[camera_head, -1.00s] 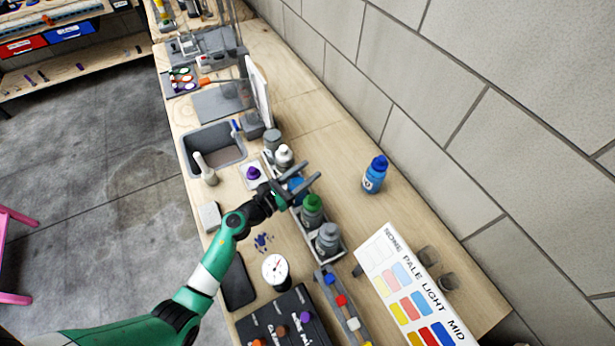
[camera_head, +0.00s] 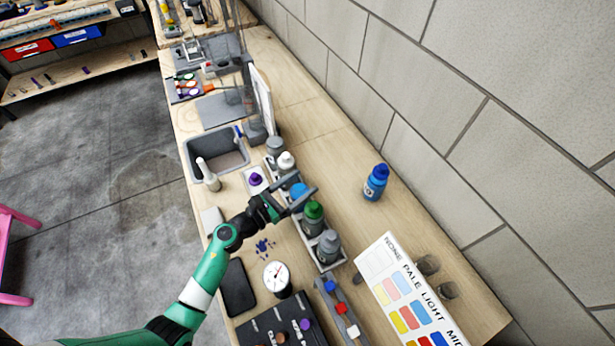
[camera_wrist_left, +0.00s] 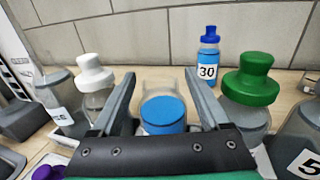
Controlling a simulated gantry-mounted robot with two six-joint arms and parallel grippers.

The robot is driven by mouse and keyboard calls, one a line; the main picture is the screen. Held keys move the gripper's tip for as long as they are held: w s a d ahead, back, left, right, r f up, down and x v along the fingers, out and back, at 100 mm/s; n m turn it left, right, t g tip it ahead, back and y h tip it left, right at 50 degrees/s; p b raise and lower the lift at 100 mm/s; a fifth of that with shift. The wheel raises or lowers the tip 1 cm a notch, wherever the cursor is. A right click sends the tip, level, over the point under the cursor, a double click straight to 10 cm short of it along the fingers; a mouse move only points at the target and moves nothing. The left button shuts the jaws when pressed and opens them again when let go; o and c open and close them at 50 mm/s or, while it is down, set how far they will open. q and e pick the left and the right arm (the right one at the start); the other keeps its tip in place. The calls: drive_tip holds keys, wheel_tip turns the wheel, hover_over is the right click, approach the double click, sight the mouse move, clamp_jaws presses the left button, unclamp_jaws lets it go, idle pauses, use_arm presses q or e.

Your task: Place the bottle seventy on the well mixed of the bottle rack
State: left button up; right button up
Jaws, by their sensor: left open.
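The bottle rack (camera_head: 327,266) is a long narrow tray on the bench holding a row of bottles. My left gripper (camera_head: 307,184) is open over the rack, between the white-capped and green-capped bottles. In the left wrist view its fingers stand either side of the blue top, apart from it. A blue bottle (camera_head: 376,182) labelled 30 (camera_wrist_left: 208,70) stands upright beyond the rack. I cannot read a label seventy anywhere. My right gripper is not in view.
A colour chart board (camera_head: 405,290) stands at the near right, with two small cups (camera_head: 428,265) beside it. A dial gauge (camera_head: 276,277), a dark flat slab (camera_head: 237,288) and a sink (camera_head: 216,150) lie around the rack. The bench by the wall is mostly clear.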

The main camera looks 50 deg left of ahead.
use_arm(q)
drive_tip(key=s, duration=0.9)
drive_tip(key=shift+a+p, duration=0.15)
drive_tip(key=shift+p, duration=0.2)
